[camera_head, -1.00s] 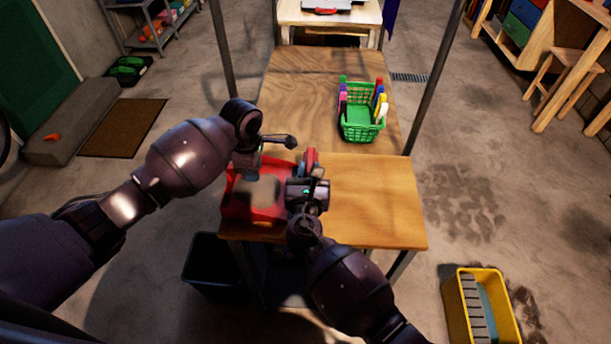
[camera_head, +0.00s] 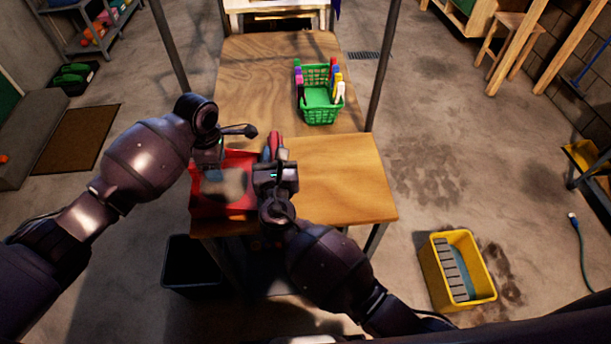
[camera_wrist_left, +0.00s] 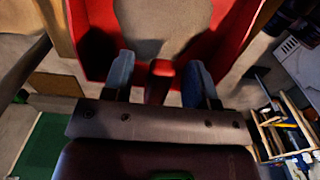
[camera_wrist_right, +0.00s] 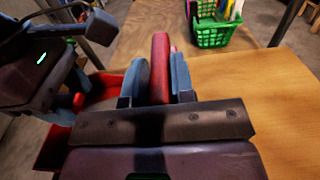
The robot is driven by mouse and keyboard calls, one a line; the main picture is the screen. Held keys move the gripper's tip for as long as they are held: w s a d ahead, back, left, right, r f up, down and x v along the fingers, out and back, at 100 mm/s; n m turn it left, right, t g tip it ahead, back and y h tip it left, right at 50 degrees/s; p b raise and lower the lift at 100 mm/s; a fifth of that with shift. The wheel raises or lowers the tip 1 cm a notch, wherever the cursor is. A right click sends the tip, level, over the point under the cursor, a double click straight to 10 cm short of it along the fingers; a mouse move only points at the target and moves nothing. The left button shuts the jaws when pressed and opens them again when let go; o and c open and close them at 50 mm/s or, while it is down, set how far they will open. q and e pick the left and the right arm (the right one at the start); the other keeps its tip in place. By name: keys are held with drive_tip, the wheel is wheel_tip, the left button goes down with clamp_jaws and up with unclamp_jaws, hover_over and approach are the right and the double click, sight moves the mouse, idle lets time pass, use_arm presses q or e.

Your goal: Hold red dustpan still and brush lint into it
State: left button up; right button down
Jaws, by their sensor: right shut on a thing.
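The red dustpan (camera_head: 208,207) lies at the left front of the wooden table. A greyish-tan patch of lint (camera_head: 226,184) shows inside it. My left gripper (camera_head: 208,158) is over the dustpan's left side. In the left wrist view its blue fingers (camera_wrist_left: 160,85) stand on either side of the red dustpan handle (camera_wrist_left: 160,80), with gaps visible on both sides. My right gripper (camera_head: 272,160) is shut on a red brush (camera_wrist_right: 160,65), held upright at the dustpan's right edge. The brush's lower end is hidden behind the gripper.
A green basket (camera_head: 320,113) with several coloured items stands further back on the table (camera_head: 345,180). The table's right front is clear. A dark bin (camera_head: 190,268) is on the floor below the left edge. A yellow crate (camera_head: 435,282) stands on the floor at right.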

use_arm(q)
wheel_tip(320, 180, up, 12)
idle(0.7)
